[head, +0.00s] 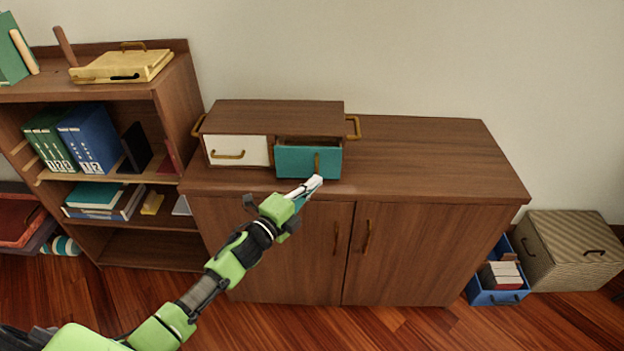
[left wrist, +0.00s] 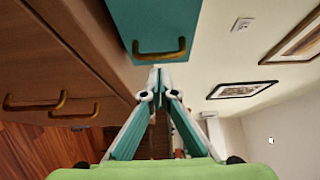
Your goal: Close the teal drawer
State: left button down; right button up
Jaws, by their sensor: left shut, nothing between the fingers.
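The teal drawer (head: 297,162) is in the right half of a small brown wooden chest (head: 270,117) on the cabinet. It stands partly pulled out, with a dark gap showing behind its front's top edge. Its brass handle (head: 317,163) is upright in the head view. My left gripper (head: 316,182) is shut and empty, its tips just in front of and below the drawer front near the handle. In the left wrist view the drawer front (left wrist: 153,14) and handle (left wrist: 161,53) lie just beyond the closed fingertips (left wrist: 155,75); contact cannot be told. My right gripper is not in view.
A white drawer (head: 239,151) sits left of the teal one. The wooden cabinet top (head: 430,155) is clear to the right. A bookshelf (head: 178,95) with binders and boxes stands at left. A blue bin (head: 490,297) and striped box (head: 570,250) stand on the floor at right.

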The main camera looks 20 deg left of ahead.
aim_at(313, 168)
pick_arm(q)
jog(key=shift+w+a, duration=0.35)
jog(key=shift+w, duration=0.2)
jog(key=w+b, duration=0.1)
jog(key=w, duration=0.1)
jog(key=w+a+b, duration=0.1)
jog(key=w, duration=0.2)
jog(key=shift+a+f, duration=0.1)
jog(key=shift+a, duration=0.1)
jog(key=shift+w+a, duration=0.1)
jog(key=shift+w, duration=0.2)
jog(key=shift+s, duration=0.1)
